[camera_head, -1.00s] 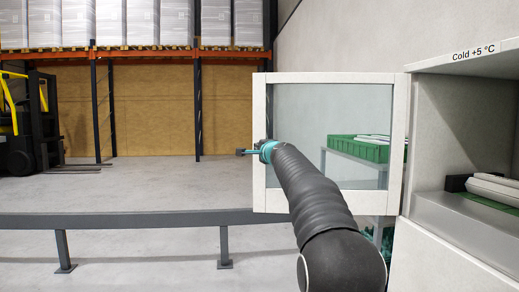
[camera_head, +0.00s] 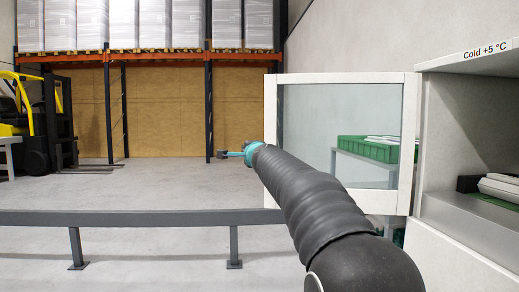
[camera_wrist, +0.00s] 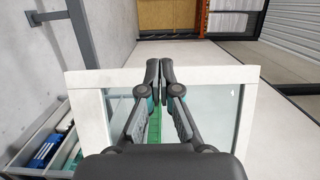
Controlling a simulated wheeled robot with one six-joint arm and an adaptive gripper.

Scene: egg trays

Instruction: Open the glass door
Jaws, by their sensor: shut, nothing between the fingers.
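The glass door (camera_head: 411,140) has a white frame and clear pane and stands swung wide open from the cold cabinet (camera_head: 468,66) at the right, labelled "Cold +5 °C". In the wrist view the door frame (camera_wrist: 88,125) lies behind and below my gripper. My gripper (camera_head: 220,154) is at the left of the door's free edge in the head view, pointing left. In the wrist view my gripper (camera_wrist: 159,68) has its fingertips together with nothing between them. My arm hides part of the door's lower left frame. Whether it touches the door I cannot tell.
A green crate (camera_head: 375,150) on a stand shows through the glass. A grey rail (camera_head: 130,218) crosses the floor at the left. A yellow forklift (camera_head: 25,110) and racking with wrapped pallets (camera_head: 140,56) stand far back. The floor between is clear.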

